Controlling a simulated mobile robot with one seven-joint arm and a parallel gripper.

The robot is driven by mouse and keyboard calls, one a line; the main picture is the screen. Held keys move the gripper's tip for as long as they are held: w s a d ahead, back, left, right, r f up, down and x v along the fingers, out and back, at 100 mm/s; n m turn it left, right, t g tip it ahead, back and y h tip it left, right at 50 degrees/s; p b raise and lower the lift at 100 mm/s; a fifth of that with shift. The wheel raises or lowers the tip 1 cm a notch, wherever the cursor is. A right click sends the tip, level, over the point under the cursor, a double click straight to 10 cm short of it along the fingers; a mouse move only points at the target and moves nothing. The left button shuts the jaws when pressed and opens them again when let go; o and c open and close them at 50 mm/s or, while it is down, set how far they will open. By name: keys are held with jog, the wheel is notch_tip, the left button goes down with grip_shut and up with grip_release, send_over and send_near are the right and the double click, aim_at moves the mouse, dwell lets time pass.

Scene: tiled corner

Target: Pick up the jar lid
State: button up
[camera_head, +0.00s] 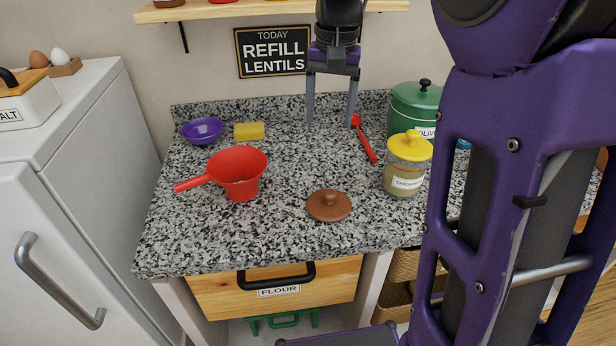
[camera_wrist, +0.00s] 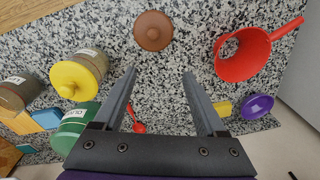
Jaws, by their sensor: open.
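The gripper is apart from the lid. A glass jar with a yellow lid (camera_head: 407,165) stands to the right of the brown lid.
A red funnel (camera_head: 238,172) stands left of the brown lid. A red spoon (camera_head: 365,140), green canister (camera_head: 414,108), yellow sponge (camera_head: 249,131) and purple bowl (camera_head: 203,130) are farther back. A shelf (camera_head: 270,9) hangs above. Bare countertop surrounds the lid.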

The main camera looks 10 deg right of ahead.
jog(key=f, duration=0.1)
jog(key=b, duration=0.2)
send_over(330, 193)
jog(key=shift+n+g, duration=0.3)
jog(key=shift+n, duration=0.1)
jog(key=f, duration=1.1)
jog(key=shift+w+a+f, duration=0.15)
jog(key=shift+w+f, duration=0.2)
jog(key=shift+f, duration=0.05)
jog(key=shift+s+f+b, duration=0.15)
jog(key=shift+f+b, duration=0.1)
jog(key=shift+f, duration=1.1)
jog(key=shift+s+f+b, duration=0.15)
jog(key=shift+f+b, duration=0.1)
jog(key=shift+f, duration=1.05)
grip_shut()
